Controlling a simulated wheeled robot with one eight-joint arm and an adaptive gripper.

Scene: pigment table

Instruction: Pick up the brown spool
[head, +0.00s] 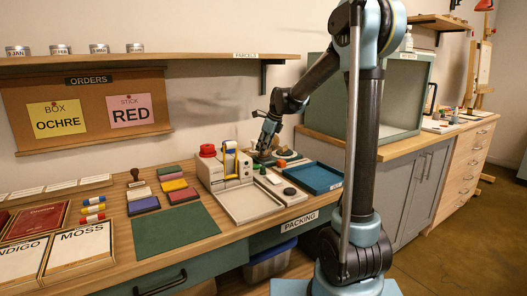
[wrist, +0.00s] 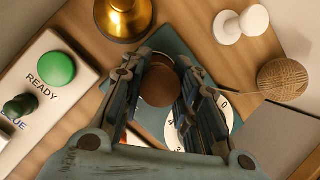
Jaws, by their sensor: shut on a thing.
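The brown spool (wrist: 158,86) shows in the wrist view as a dark brown round shape between the fingers of my gripper (wrist: 158,72). The fingers stand on its left and right sides and are shut on it. Its lower part is hidden. Behind it are a dark teal plate and a white dial with numbers (wrist: 228,112); whether the spool touches them I cannot tell. In the head view, my gripper (head: 265,150) is low over the back of the table, and the spool cannot be made out there.
In the wrist view, a brass object (wrist: 124,18) stands close beyond the fingers. A white knobbed piece (wrist: 242,25) and a twine ball (wrist: 284,80) are to the right. A panel with a green READY button (wrist: 57,69) is left. A blue tray (head: 316,177) lies nearby.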

